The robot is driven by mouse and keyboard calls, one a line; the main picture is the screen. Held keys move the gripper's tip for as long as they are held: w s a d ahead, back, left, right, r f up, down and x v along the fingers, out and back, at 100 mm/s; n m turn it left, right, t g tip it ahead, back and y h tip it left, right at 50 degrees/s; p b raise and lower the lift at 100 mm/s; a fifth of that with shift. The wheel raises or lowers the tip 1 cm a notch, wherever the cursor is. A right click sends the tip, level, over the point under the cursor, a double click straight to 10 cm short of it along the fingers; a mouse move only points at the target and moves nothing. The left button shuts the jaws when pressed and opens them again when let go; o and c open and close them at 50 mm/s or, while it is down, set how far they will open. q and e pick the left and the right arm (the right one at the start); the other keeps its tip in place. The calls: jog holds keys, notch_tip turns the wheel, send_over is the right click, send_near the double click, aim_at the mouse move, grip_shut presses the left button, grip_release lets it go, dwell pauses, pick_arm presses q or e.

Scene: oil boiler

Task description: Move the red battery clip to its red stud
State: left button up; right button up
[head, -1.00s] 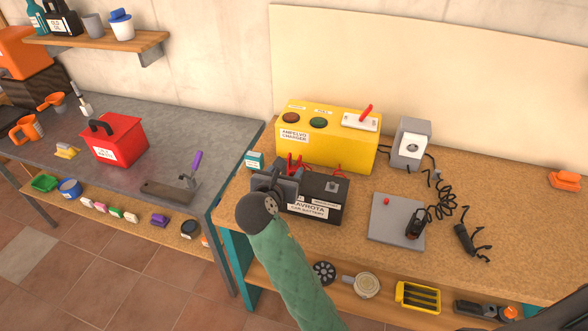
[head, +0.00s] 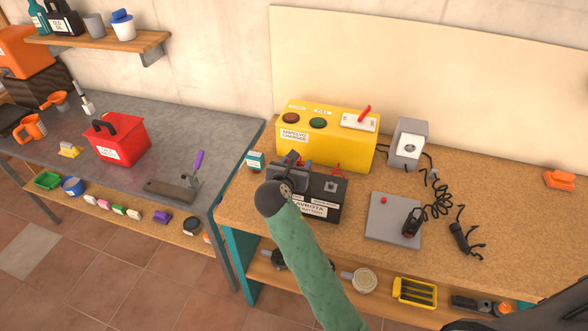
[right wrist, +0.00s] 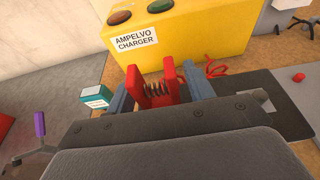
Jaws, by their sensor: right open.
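The red battery clip (right wrist: 157,95), with a dark coil spring, stands between the two blue-grey fingers of my right gripper (right wrist: 160,92) in the right wrist view. The fingers are open, one on each side of it. In the head view my right gripper (head: 288,175) is over the left end of the black car battery (head: 322,212) and largely hides the clip. A small red stud (head: 383,200) shows on the grey plate (head: 378,228) right of the battery; it also shows in the right wrist view (right wrist: 299,77). My left gripper is not in view.
The yellow charger (head: 345,150) stands behind the battery, with red cable (head: 338,170) between them. A small teal box (head: 255,161) stands at left. The bench's right part is mostly clear.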

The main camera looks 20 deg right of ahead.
jog(key=c, duration=1.1)
jog(key=shift+r, duration=0.25)
notch_tip(320, 180, up, 4)
jog(key=shift+f+b, duration=0.1)
jog(key=shift+b, duration=0.85)
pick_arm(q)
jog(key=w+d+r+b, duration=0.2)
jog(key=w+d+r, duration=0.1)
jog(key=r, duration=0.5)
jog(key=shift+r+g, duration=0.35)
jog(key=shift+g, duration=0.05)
pick_arm(e)
jog(key=s+d+r, duration=0.2)
jog(key=d, duration=0.1)
jog(key=s+d+r, duration=0.2)
jog(key=s+d, duration=0.1)
jog(key=s+d+r, duration=0.2)
jog(key=d, duration=0.1)
jog(key=shift+s+r, duration=0.15)
jog(key=shift+r, duration=0.25)
jog(key=shift+d+f, duration=0.1)
jog(key=shift+d, duration=0.05)
